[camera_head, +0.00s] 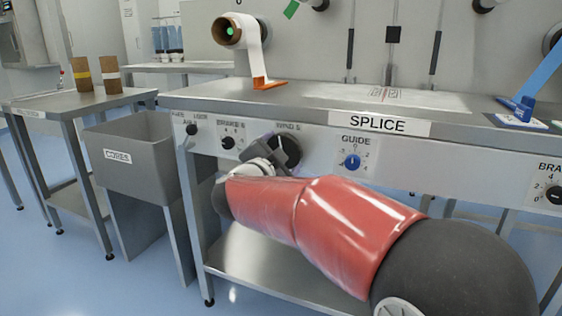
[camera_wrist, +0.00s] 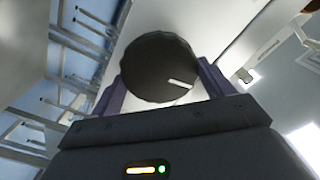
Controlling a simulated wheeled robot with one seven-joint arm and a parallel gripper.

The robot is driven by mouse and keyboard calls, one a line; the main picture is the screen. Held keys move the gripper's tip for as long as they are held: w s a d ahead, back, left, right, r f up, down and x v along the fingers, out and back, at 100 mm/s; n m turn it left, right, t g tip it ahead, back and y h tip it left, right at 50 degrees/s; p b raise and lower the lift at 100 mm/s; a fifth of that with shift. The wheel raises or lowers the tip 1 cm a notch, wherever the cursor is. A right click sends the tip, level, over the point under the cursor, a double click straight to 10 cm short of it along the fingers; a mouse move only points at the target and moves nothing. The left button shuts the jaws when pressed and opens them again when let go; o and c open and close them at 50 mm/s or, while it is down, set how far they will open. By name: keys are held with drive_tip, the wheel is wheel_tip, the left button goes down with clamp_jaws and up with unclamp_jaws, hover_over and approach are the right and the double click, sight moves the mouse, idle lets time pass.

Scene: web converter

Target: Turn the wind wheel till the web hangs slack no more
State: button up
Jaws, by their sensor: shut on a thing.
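The wind wheel is a dark round knob on the front panel, under a label that reads like "WIND S"; it shows in the head view (camera_head: 284,150). In the wrist view the knob (camera_wrist: 155,68) has a white pointer mark toward its lower right. My gripper (camera_wrist: 162,82) has one finger on each side of the knob and is shut on it. The web (camera_head: 254,55) is a white strip running from the roll (camera_head: 232,32) at the upper left down to an orange piece on the bench. Whether it is slack I cannot tell.
A blue guide knob (camera_head: 352,162) and a smaller black knob (camera_head: 228,142) flank the wheel on the panel. The steel bench top (camera_head: 200,92) lies above. A grey cores bin (camera_head: 132,155) and a side table (camera_head: 60,100) with cardboard cores stand at the left.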

drive_tip(key=shift+f+m+b, duration=0.2)
drive_tip(key=shift+m+b, duration=3.05)
drive_tip(key=shift+m, duration=1.75)
drive_tip(key=o, duration=0.9)
drive_tip(key=shift+o, duration=0.2)
drive_tip(key=v, duration=0.7)
drive_tip(key=shift+s, duration=0.35)
drive_tip(key=shift+a+r, duration=0.1)
